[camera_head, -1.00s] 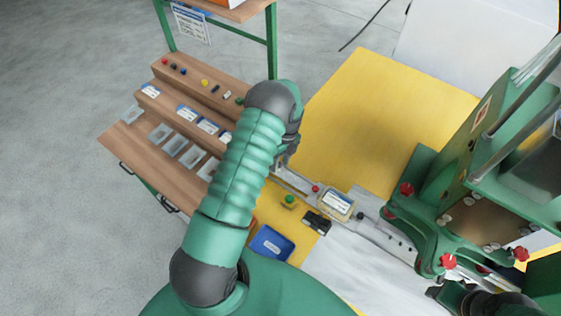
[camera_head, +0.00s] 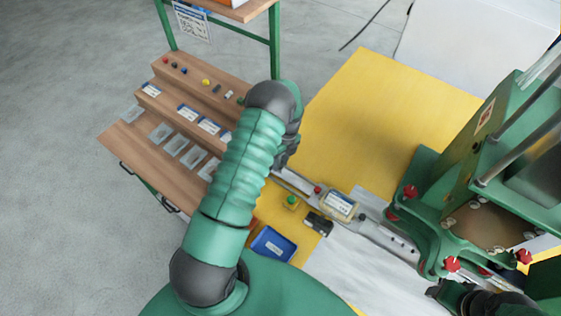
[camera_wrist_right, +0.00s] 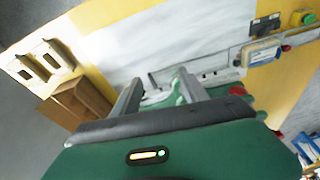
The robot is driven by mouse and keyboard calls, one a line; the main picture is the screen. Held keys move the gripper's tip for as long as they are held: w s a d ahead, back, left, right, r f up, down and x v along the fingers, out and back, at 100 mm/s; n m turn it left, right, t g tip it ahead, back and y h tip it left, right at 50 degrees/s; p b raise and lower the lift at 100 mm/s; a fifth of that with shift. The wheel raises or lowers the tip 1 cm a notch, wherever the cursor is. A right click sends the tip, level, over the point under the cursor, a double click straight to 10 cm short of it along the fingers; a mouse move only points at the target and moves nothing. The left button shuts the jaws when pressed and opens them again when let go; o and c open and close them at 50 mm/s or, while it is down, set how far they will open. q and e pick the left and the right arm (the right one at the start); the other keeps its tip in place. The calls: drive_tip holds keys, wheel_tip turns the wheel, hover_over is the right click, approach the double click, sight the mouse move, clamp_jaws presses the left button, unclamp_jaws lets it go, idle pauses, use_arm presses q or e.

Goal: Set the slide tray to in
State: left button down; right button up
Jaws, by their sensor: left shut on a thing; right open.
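The slide tray (camera_head: 341,205) is a small pale tray with a white and blue label, on a grey rail (camera_head: 298,181) that runs toward the green press. It also shows at the upper right of the right wrist view (camera_wrist_right: 262,52). My left gripper (camera_head: 283,158) is at the rail's far left end, beyond my forearm. It is shut on the slide tray's end, but its fingertips and the grip are mostly hidden. My right gripper (camera_wrist_right: 158,90) is open and empty, with the rail ahead of it; in the head view my right arm is at the lower right corner.
The green press (camera_head: 478,180) with red knobs stands at right. A green button (camera_head: 292,201), a black box (camera_head: 319,223) and a blue bin (camera_head: 273,244) lie near the rail. A wooden parts bench (camera_head: 170,120) stands at left. The yellow surface (camera_head: 350,110) behind the rail is clear.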

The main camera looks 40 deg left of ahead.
use_arm(q)
drive_tip(key=shift+w+r, duration=0.1)
drive_tip(key=shift+w, duration=0.1)
idle(0.5)
drive_tip(key=shift+d, duration=0.65)
hover_over(322, 186)
drive_tip(key=s+d, duration=0.1)
drive_tip(key=s, duration=0.2)
drive_tip(key=shift+w+d, duration=0.1)
drive_tip(key=shift+d, duration=0.1)
drive_tip(key=c, duration=1.4)
unclamp_jaws()
drive_tip(key=shift+o, duration=1.4)
